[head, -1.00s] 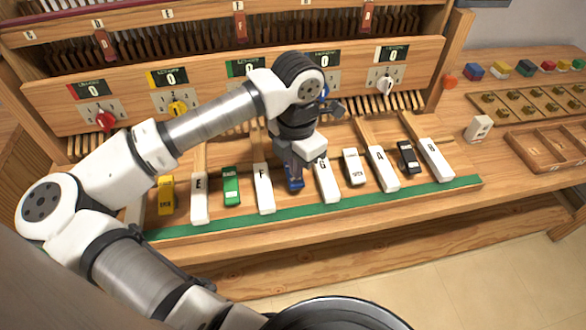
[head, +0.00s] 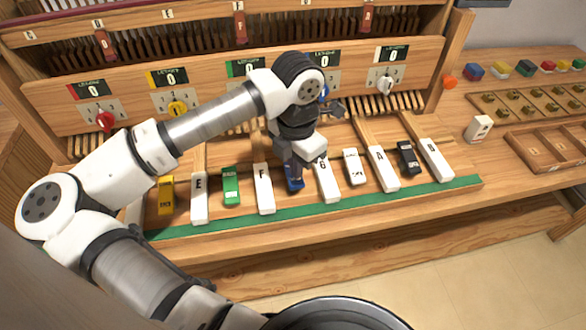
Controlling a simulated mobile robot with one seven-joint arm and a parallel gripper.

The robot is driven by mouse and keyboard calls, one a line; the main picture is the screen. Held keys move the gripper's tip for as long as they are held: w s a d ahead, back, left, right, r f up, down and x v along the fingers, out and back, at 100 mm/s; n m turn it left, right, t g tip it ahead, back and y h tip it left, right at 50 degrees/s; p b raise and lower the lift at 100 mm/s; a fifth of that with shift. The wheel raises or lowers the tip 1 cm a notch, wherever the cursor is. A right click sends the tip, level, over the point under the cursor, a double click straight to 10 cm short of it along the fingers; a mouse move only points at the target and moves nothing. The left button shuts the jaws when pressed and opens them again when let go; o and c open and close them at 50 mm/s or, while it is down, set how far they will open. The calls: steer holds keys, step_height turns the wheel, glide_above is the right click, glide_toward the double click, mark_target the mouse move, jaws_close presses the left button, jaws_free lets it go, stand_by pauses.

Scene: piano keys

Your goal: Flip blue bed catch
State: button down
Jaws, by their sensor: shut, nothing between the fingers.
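A blue key (head: 294,184) lies between the white F key (head: 264,190) and the white G key (head: 328,181) on the key bed. My gripper (head: 297,172) points down at this blue key, its fingers shut and empty. The fingers cover the key's upper part; whether they touch it I cannot tell. A blue knob (head: 324,92) shows partly on the front panel, mostly hidden behind my wrist.
Yellow (head: 166,195), green (head: 231,186) and black (head: 408,158) keys stand among the white ones. A green strip (head: 420,194) runs along the front. A loose white block (head: 478,128) and a wooden tray (head: 545,150) lie at right.

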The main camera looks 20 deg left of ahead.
steer(key=shift+f+b, duration=1.2)
steer(key=shift+b, duration=0.2)
stand_by(0.6)
steer(key=shift+r, duration=0.1)
steer(key=shift+r+p, duration=1.35)
steer(key=shift+r, duration=2.15)
